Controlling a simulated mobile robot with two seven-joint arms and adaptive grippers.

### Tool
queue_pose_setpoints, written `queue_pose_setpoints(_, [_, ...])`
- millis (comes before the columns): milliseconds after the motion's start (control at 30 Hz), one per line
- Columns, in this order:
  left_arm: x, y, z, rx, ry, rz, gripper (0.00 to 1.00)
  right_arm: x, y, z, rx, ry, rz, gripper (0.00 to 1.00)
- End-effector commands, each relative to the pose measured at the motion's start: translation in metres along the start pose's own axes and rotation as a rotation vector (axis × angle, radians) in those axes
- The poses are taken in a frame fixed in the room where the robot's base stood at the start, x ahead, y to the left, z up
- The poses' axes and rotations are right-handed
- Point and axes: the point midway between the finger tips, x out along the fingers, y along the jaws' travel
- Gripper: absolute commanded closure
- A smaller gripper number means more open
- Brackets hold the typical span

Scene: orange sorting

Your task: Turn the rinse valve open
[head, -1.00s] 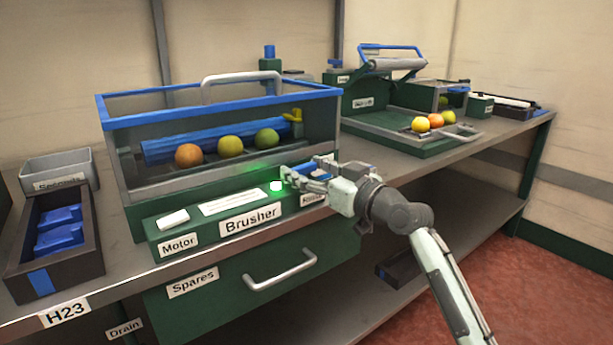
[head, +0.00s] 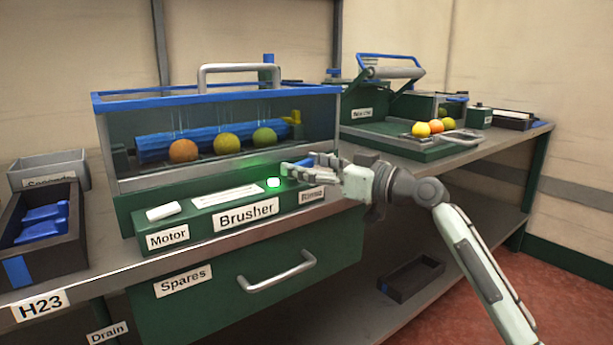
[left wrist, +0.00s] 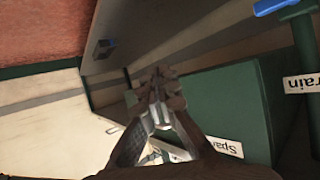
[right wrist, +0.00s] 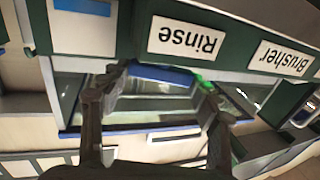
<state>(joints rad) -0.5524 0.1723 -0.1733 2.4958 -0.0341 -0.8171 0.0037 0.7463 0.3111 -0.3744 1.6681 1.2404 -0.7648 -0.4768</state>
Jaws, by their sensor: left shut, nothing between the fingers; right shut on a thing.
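The blue rinse valve handle (right wrist: 160,73) lies between the fingertips of my right gripper (right wrist: 163,78), which is shut on it. In the head view this gripper (head: 303,166) is at the right end of the brusher's front panel, above the Rinse label (head: 312,195); the fingers hide part of the handle. The brusher (head: 225,170) holds three fruits behind its clear front, and thin pale vertical streaks show above them. A lamp (head: 273,183) on the panel glows green. My left gripper (left wrist: 160,90) is shut and empty in the left wrist view, near the Spares drawer front.
A green tray with fruit (head: 400,145) stands further right on the bench. A dark bin with blue items (head: 70,235) and a grey bin (head: 50,168) are at the left. The Spares drawer (head: 250,285) is closed below. A dark tray (head: 410,278) lies on the lower shelf.

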Motion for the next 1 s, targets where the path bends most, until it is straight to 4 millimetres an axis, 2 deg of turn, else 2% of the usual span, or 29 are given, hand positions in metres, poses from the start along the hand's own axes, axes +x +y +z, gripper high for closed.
queue_pose_setpoints(167, [-0.005,0.031,-0.063,-0.032,0.318,0.067,1.00,0.000,0.002,0.004,-0.001,0.000,-0.042,0.67])
queue_pose_setpoints(300, [-0.026,0.049,-0.108,-0.068,0.553,0.111,1.00,0.000,0.002,0.003,-0.001,0.000,-0.077,0.67])
queue_pose_setpoints(467, [-0.060,0.062,-0.149,-0.117,0.803,0.150,1.00,0.000,0.003,0.003,-0.001,0.000,-0.116,0.67])
queue_pose_setpoints(700, [-0.083,0.053,-0.170,-0.127,1.007,0.132,1.00,0.000,0.003,0.002,0.000,0.001,-0.171,0.67])
queue_pose_setpoints(1000, [-0.104,0.045,-0.182,-0.132,1.169,0.116,1.00,0.000,0.004,0.001,0.000,0.000,-0.222,0.67])
